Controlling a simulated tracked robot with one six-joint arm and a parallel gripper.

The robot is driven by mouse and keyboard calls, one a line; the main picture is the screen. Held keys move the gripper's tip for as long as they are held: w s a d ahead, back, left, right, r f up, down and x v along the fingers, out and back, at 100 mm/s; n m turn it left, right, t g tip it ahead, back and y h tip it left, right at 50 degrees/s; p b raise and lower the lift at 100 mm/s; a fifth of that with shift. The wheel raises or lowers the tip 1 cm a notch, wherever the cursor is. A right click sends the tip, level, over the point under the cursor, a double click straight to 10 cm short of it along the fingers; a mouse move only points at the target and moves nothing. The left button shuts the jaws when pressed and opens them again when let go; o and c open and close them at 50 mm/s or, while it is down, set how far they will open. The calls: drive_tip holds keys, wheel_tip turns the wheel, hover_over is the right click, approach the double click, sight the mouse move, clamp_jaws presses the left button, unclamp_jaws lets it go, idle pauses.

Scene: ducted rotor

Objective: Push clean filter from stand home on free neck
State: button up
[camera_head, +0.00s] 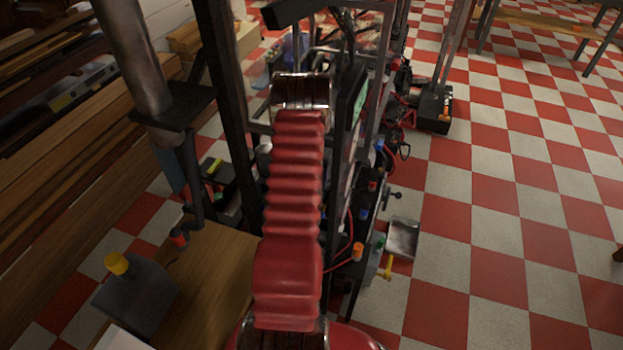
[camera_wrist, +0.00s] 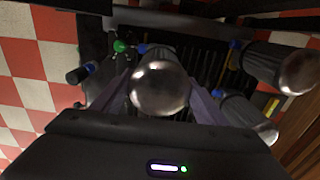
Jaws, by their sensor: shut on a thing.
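In the wrist view a filter with a shiny silver domed end (camera_wrist: 160,86) points at the camera. My gripper (camera_wrist: 158,98) is shut on it, with a purple-grey finger on each side. A bit of blue shows behind its upper left edge; whether it sits on a neck is hidden. I cannot single out the stand or a free neck. In the head view my red arm hides the gripper and the filter.
A green knob (camera_wrist: 121,46) and a short black cylinder (camera_wrist: 78,75) are left of the held filter. In the head view a dark block with a yellow cap (camera_head: 117,263) stands on a wooden top (camera_head: 210,290). Dark uprights crowd my arm. Checkered floor (camera_head: 500,200) is clear at right.

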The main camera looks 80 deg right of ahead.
drive_tip(key=shift+f, duration=1.65)
drive_tip(key=o, duration=1.1)
wheel_tip(320, 180, up, 14)
drive_tip(key=shift+f, duration=0.1)
idle(0.7)
